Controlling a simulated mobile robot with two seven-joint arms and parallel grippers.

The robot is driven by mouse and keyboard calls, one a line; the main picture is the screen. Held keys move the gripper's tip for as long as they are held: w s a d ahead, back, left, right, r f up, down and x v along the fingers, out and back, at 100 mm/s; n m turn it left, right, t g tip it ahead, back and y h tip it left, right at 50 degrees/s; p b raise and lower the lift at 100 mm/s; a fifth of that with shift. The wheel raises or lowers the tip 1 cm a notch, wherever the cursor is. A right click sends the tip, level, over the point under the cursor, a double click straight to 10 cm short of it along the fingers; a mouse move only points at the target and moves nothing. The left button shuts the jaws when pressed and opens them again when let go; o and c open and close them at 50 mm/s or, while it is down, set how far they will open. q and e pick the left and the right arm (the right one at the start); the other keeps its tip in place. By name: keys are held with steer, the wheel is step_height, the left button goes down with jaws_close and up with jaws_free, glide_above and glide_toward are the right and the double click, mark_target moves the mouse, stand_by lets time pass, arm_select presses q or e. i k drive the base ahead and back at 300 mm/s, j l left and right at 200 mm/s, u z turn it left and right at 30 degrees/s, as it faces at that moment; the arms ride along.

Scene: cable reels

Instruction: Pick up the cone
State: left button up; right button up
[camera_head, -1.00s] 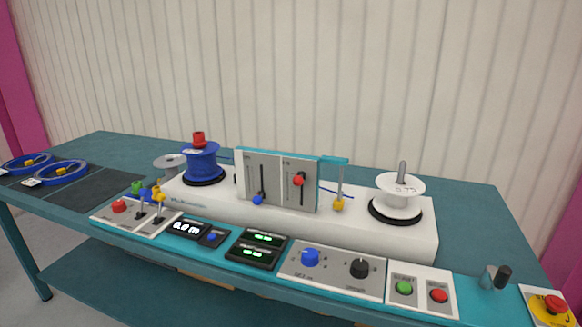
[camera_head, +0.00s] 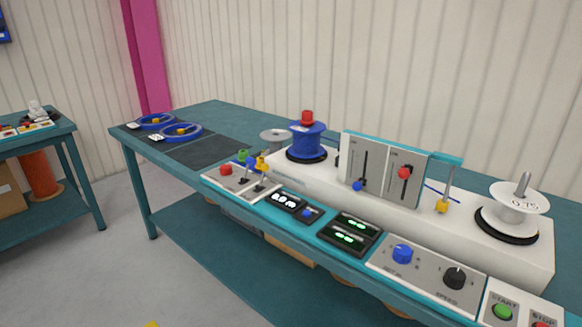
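No thing in view is plainly a cone. A small red piece (camera_head: 307,117) sits on top of the blue reel (camera_head: 307,142), which stands at the back left of the white machine; its shape is too small to tell for sure. A grey disc-shaped part (camera_head: 276,136) lies just left of the blue reel. A white reel (camera_head: 512,212) with a grey spindle stands on the right of the machine. Neither of my grippers is in view.
A teal bench (camera_head: 222,110) carries the white machine (camera_head: 440,235), control panels (camera_head: 352,232) along its front edge, and two blue coils (camera_head: 181,132) at the left. Another teal table (camera_head: 50,141) stands at far left. The floor (camera_head: 115,255) between them is clear.

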mark_target(260, 160)
steer(key=i+j, duration=0.25)
steer(key=i+j+z, duration=0.1)
steer(key=i+j, duration=0.15)
steer(key=j, duration=0.25)
steer(key=i+j, duration=0.2)
steer(key=j, duration=0.15)
steer(key=i+j+z, duration=0.1)
steer(key=i+j, duration=0.15)
steer(key=j, duration=0.15)
steer(key=i+j, duration=0.2)
steer(key=j, duration=0.2)
